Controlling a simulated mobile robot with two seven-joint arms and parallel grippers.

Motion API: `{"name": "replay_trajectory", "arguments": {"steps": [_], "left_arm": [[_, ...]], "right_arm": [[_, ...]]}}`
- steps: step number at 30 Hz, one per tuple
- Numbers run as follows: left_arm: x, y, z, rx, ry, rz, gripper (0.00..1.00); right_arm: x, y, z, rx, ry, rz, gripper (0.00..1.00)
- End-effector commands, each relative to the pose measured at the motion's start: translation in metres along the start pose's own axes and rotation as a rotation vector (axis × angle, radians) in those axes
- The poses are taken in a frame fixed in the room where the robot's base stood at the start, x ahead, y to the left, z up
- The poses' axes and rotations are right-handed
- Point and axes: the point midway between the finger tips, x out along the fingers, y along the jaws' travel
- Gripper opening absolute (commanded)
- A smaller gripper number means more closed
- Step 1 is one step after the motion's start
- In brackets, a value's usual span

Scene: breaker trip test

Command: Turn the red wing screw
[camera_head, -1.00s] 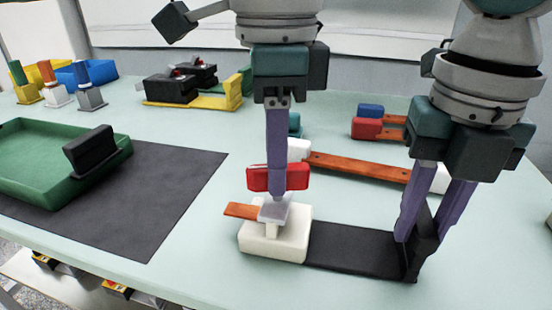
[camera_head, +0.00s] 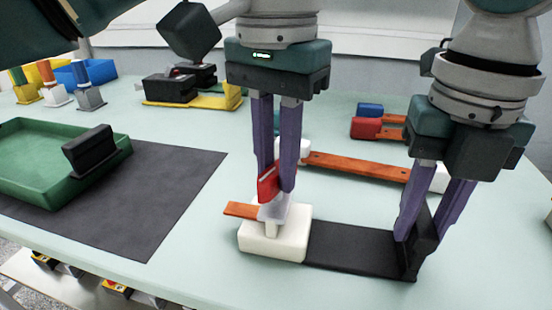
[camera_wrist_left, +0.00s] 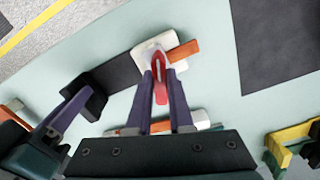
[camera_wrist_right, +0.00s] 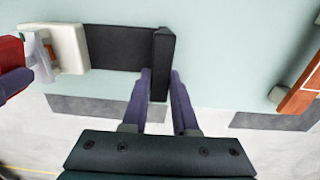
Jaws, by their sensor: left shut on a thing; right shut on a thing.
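The red wing screw (camera_head: 268,183) stands upright on a light grey clamp piece (camera_head: 275,209) above a white block (camera_head: 262,243). My left gripper (camera_head: 276,190) comes down from above and is shut on the wing screw; in the left wrist view the screw (camera_wrist_left: 160,85) lies between the fingertips. An orange strip (camera_head: 240,210) sticks out to the left from under the clamp piece. A black plate (camera_head: 350,247) runs right from the white block to an upright black end piece (camera_head: 423,245). My right gripper (camera_head: 420,235) is shut on this end piece, also seen in the right wrist view (camera_wrist_right: 162,60).
An orange bar (camera_head: 355,167) with white ends lies behind. Red (camera_head: 366,128) and blue (camera_head: 370,110) blocks lie at the back right. A green tray (camera_head: 40,160) stands on a dark mat (camera_head: 150,215) at left. Bare table lies between mat and white block.

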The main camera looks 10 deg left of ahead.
Motion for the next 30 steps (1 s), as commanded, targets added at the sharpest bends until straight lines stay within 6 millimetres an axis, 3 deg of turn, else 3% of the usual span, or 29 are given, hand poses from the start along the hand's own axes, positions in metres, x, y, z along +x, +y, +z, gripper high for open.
{"name": "replay_trajectory", "arguments": {"steps": [15, 30], "left_arm": [[-0.0008, 0.0007, -0.0008, -0.317, 0.003, 0.002, 0.00], [-0.0010, 0.0004, -0.0010, -0.366, 0.004, 0.001, 0.00]], "right_arm": [[0.0000, 0.0004, -0.0006, -0.002, 0.002, 0.000, 0.00], [0.0001, 0.0003, -0.0007, -0.002, 0.002, 0.000, 0.00]]}}
